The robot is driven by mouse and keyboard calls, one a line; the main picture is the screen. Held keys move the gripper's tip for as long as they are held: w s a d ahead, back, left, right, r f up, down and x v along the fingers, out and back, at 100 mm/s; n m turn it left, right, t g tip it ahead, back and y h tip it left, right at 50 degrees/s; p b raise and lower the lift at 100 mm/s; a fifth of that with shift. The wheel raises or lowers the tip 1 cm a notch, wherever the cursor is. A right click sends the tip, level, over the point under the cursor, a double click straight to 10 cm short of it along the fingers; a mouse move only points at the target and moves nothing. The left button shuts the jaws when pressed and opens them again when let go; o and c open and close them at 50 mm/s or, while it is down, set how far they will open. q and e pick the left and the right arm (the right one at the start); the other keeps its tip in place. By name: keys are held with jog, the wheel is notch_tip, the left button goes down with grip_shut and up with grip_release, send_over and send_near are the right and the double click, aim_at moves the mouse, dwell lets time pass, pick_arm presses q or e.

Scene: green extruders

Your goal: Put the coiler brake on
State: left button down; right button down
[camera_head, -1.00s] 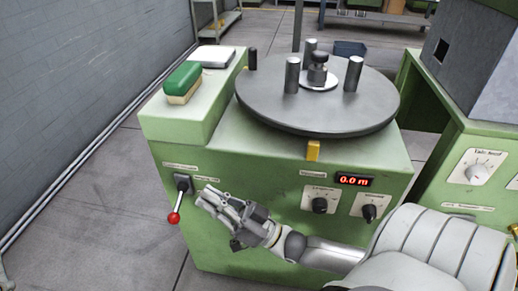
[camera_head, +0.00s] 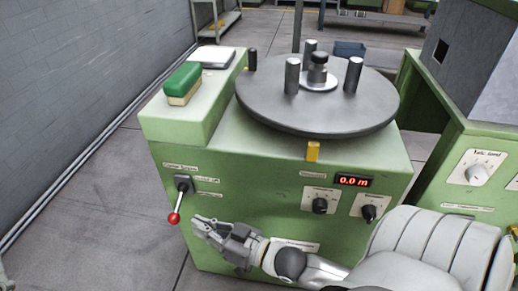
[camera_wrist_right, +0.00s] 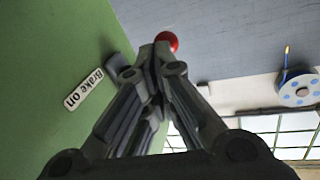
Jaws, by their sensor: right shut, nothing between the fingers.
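The brake lever (camera_head: 180,200) with a red ball knob (camera_head: 174,218) is on the left of the coiler's green front (camera_head: 240,205). It hangs down, tilted slightly left. My right gripper (camera_head: 198,223) is shut and empty, just right of the knob at about its height. In the right wrist view the closed fingertips (camera_wrist_right: 158,50) partly cover the red knob (camera_wrist_right: 167,39); I cannot tell whether they touch. A "Brake on" label (camera_wrist_right: 84,88) shows on the green panel there. My left gripper is not in view.
The coiler's round plate (camera_head: 315,105) with upright pins is on top. A green-topped brush (camera_head: 183,82) lies on the raised left part. A red display (camera_head: 354,181) reads 0.0 m above black knobs (camera_head: 320,205). Floor to the left is clear.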

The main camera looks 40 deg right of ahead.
jog(key=s+d+f+g+h+p, duration=0.1)
jog(key=s+f+g+h+p, duration=0.2)
jog(key=s+f+g+p, duration=0.2)
jog(key=s+d+f+g+h+p, duration=0.1)
jog(key=s+f+g+h+p, duration=0.2)
jog(key=f, duration=1.3)
jog(key=shift+s+d+m+g+h+p, duration=0.35)
jog(key=shift+s+g+p, duration=0.85)
jog(key=shift+s+g, duration=2.35)
jog(key=shift+s+t, duration=0.85)
